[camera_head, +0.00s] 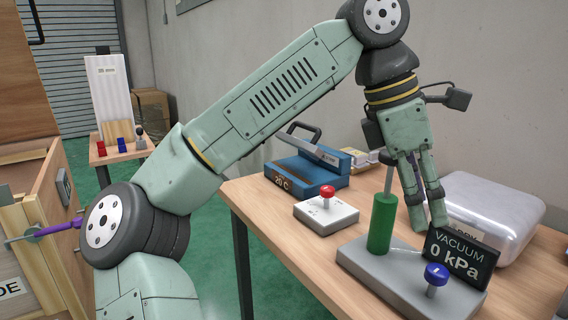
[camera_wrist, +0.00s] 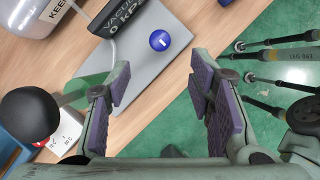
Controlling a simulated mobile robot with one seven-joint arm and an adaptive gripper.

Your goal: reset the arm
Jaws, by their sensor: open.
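My gripper (camera_head: 428,208) hangs from my pale green arm, fingers pointing down over the vacuum station (camera_head: 360,262) on the table. It is open and empty, with both fingers spread in the wrist view (camera_wrist: 158,88). The station's grey base carries a green cylinder (camera_head: 381,222), a blue knob (camera_head: 436,275) and a black display (camera_head: 462,253) reading "VACUUM 0 kPa". The fingers are close to the cylinder and display; I cannot tell whether they touch. In the wrist view the blue knob (camera_wrist: 160,40) shows beyond the gap between the fingers.
A silver box (camera_head: 490,205) stands behind the display. A white block with a red knob (camera_head: 327,192) and a blue device (camera_head: 305,176) reading 20 C stand left on the table (camera_head: 262,200). A wooden crate (camera_head: 30,200) is at far left. Green floor lies beyond the table edge.

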